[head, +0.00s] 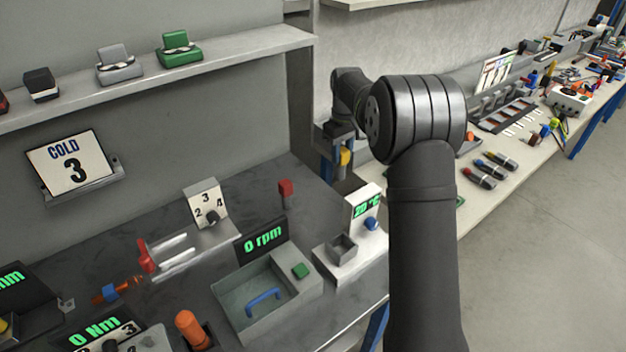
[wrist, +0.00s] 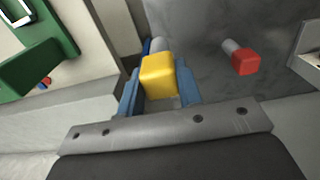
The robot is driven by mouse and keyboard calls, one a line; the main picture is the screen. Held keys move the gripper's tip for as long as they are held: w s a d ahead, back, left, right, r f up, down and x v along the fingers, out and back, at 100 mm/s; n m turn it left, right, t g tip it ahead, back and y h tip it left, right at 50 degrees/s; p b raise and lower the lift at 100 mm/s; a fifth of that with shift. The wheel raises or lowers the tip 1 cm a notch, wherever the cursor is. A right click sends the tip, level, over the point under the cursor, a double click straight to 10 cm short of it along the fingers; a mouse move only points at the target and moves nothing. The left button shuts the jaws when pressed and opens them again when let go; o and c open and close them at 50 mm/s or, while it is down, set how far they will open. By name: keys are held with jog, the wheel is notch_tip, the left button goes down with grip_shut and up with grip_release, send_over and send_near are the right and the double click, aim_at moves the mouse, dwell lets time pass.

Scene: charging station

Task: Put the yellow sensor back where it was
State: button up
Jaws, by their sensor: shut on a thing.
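The yellow sensor (wrist: 158,76) is a small block with a grey stub behind it. My gripper (wrist: 160,88) is shut on it, with a blue finger on each side in the wrist view. In the head view the yellow sensor (head: 344,156) shows beside a blue finger of my gripper (head: 336,160), held up near the grey wall's edge, behind my arm. My arm hides part of what lies to the right. Where the sensor sat before is not clear from these frames.
A red block on a grey stub (head: 286,193) stands on the dark worktop; it shows too in the wrist view (wrist: 245,62). A white unit reading 20 °C (head: 366,204) stands to its right. A shelf (head: 220,51) holds several small blocks. The bench (head: 482,205) at right holds markers.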

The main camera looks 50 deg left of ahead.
jog(key=s+a+f, duration=0.4)
jog(key=a+f, duration=0.3)
jog(key=f, duration=0.2)
jog(key=shift+s+a+f, duration=0.15)
jog(key=shift+s+a, duration=0.05)
jog(key=shift+s, duration=0.1)
jog(key=shift+f, duration=0.1)
jog(key=o, duration=1)
jog(key=shift+f, duration=0.1)
jog(key=shift+o, duration=0.2)
notch_tip(320, 180, up, 12)
jog(key=shift+r, duration=0.2)
